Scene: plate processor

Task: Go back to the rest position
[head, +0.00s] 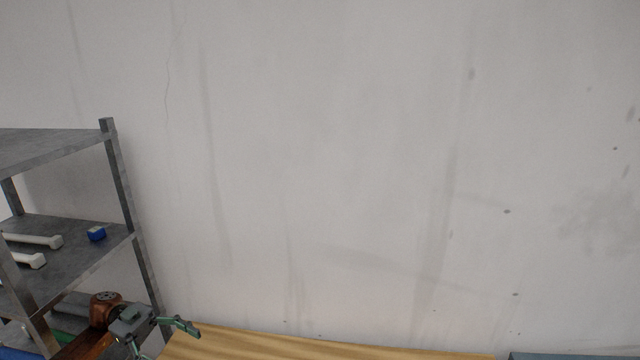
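My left gripper (166,341) is low at the left of the head view, in front of the metal shelf and beside the left end of the wooden table top. Its two green-grey fingers are spread apart, with nothing visible between them. Part of the lower finger is cut off by the bottom edge of the picture. My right gripper is not in the picture.
A grey metal shelf (75,258) stands at the left, with white handle-like items (35,240) and a small blue object (97,233) on it. A wooden table top (300,346) runs along the bottom. A grey-blue surface (570,356) is at bottom right. A bare wall (340,150) stands behind.

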